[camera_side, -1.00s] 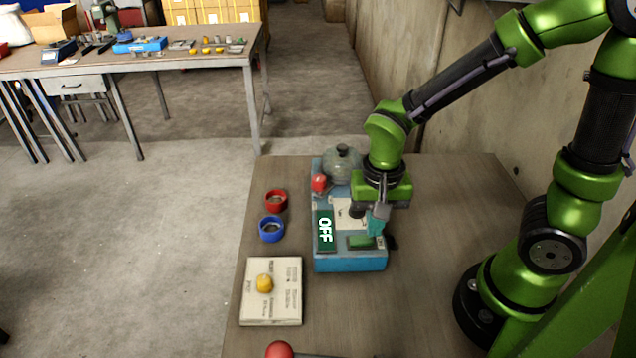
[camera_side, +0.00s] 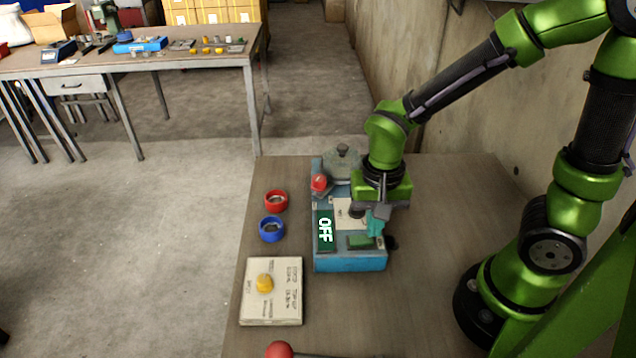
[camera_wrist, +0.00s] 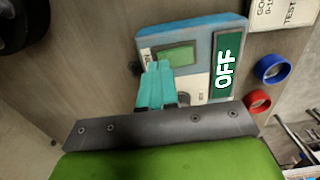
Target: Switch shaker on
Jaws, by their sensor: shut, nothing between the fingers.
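The shaker (camera_side: 350,262) is a blue machine on the wooden table, with a dark panel (camera_side: 325,230) reading OFF. It also shows in the wrist view (camera_wrist: 205,24), with the OFF panel (camera_wrist: 225,66) at its right and a green screen (camera_wrist: 176,56). A red knob (camera_side: 319,183) and a grey lidded pot (camera_side: 342,166) are at its far end. My gripper (camera_side: 376,229) points down over the machine's right side, near the green screen. Its teal fingers (camera_wrist: 157,70) are together and empty. Whether they touch the machine, and what lies under them, I cannot tell.
A red ring (camera_side: 276,193) and a blue ring (camera_side: 271,221) lie left of the machine. A box (camera_side: 285,310) with a yellow lump (camera_side: 264,283) on it is nearer the front. A red ball (camera_side: 279,349) is at the front edge.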

